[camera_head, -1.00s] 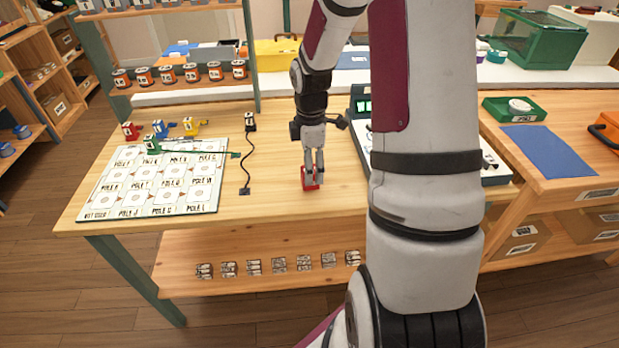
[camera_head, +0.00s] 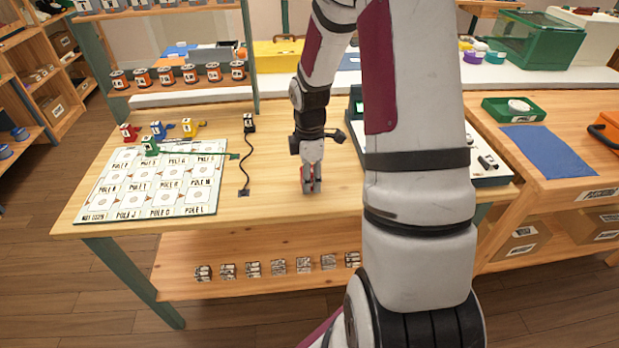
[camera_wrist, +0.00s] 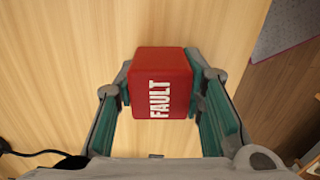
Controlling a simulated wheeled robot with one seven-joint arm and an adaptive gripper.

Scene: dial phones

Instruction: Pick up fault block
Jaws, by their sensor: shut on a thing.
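The fault block (camera_wrist: 160,82) is a red cube with white "FAULT" lettering on the face toward the wrist camera. My gripper (camera_head: 311,184) is over the front middle of the wooden table. In the wrist view, the two fingers (camera_wrist: 163,95) press on the block's left and right sides. In the head view, only a little red of the block (camera_head: 303,174) shows between the fingers. I cannot tell for certain how far the block is above the table.
A white board with labelled poles (camera_head: 150,205) lies to the left, with small coloured pieces behind it. A black cable (camera_head: 246,160) lies between board and gripper. A device (camera_head: 490,165) stands right, partly behind my arm. The table's front edge is close.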

